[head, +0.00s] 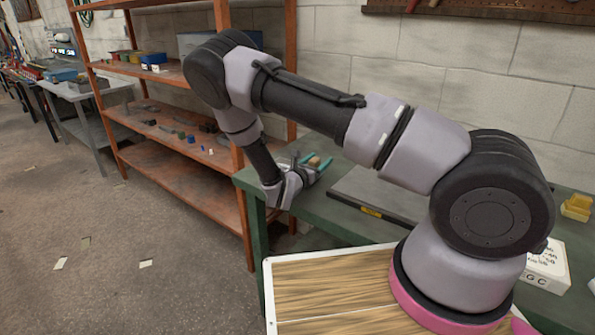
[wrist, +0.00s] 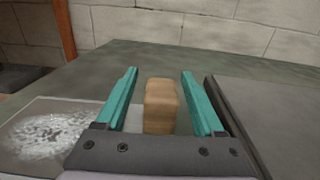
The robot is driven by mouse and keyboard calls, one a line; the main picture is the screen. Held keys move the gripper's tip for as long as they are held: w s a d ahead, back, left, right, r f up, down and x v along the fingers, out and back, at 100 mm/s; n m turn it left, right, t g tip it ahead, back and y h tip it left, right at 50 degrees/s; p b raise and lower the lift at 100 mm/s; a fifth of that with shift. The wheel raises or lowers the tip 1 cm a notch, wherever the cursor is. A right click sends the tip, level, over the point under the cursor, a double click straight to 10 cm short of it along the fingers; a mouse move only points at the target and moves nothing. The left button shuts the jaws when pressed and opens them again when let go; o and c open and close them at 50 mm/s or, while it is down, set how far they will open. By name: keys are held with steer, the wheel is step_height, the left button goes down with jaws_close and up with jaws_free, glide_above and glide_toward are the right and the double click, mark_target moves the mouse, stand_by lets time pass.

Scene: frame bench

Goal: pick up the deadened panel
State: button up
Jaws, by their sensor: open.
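My gripper (head: 314,163) is open over the far left end of the green bench (head: 292,205). In the wrist view its two teal fingers (wrist: 160,73) stand on either side of a tan block (wrist: 160,104), with a gap on each side. A paler flat patch shows beside the block's base. A flat grey-brown panel (wrist: 88,112) with a frosty white patch lies to the left, partly hidden by my gripper. I cannot tell for certain which thing is the deadened panel. In the head view the tan block (head: 313,160) shows small between the fingers.
A dark flat plate (wrist: 273,112) lies close to the right finger; its yellow label (head: 371,211) shows in the head view. An orange shelf rack (head: 185,165) stands left of the bench, and a block wall (wrist: 225,33) behind it. Yellow pieces (head: 577,207) sit at the far right.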

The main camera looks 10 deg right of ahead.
steer(key=shift+w+d, duration=0.1)
jaws_close()
